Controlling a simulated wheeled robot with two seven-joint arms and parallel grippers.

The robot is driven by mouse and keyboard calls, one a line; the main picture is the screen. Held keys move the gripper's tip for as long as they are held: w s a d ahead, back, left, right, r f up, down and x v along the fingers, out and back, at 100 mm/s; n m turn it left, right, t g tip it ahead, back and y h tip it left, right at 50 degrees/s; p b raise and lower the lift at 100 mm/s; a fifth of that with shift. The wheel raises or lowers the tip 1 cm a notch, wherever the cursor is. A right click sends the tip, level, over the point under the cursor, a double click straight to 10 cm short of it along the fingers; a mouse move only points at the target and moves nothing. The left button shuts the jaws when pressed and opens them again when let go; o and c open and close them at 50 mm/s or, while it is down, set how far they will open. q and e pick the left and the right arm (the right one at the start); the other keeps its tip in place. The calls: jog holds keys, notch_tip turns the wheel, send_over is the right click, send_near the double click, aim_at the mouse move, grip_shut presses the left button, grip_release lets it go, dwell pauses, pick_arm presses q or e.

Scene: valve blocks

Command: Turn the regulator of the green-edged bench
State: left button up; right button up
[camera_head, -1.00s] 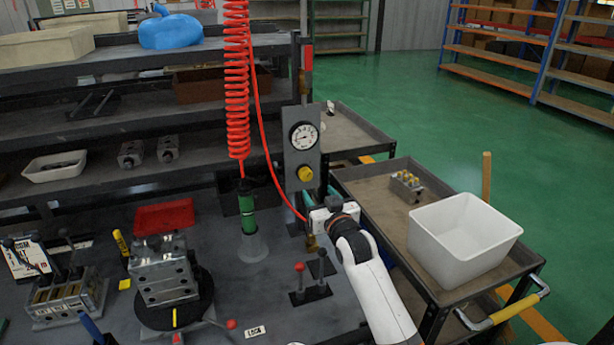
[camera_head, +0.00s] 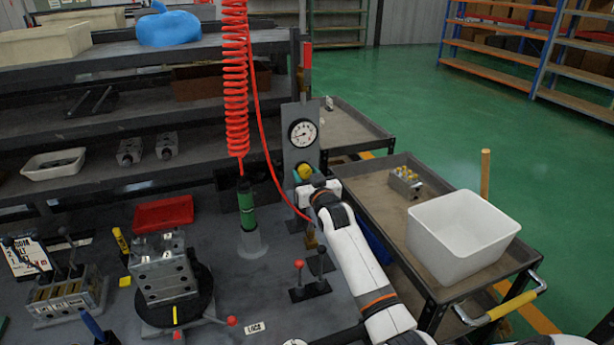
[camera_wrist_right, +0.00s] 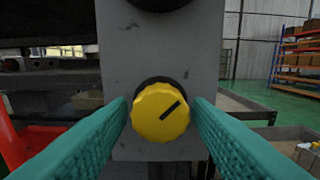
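The regulator is a yellow ribbed knob (camera_head: 305,172) on a grey upright panel (camera_head: 289,153), below a round white gauge (camera_head: 303,132). In the right wrist view the knob (camera_wrist_right: 160,112) faces me, its black line slanting up to the right. My right gripper (camera_head: 308,178) is at the knob; its teal fingers (camera_wrist_right: 160,110) are spread on the knob's left and right sides, with slim gaps seeming to show. The dark bench top (camera_head: 225,285) is below; I cannot make out a green edge on it. My left gripper is not in view.
A red coiled hose (camera_head: 235,80) hangs left of the panel. Two short levers (camera_head: 309,275) and a valve block on a turntable (camera_head: 163,275) stand on the bench. A cart (camera_head: 375,190) with a white bin (camera_head: 462,235) is on the right.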

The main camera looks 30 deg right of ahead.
jog(key=c, duration=0.7)
jog(key=m+p, duration=0.1)
jog(key=m, duration=0.2)
jog(key=shift+m, duration=0.3)
jog(key=shift+a+m+p, duration=0.1)
jog(key=shift+m+p, duration=0.65)
jog(key=shift+m, duration=1.75)
jog(key=o, duration=1)
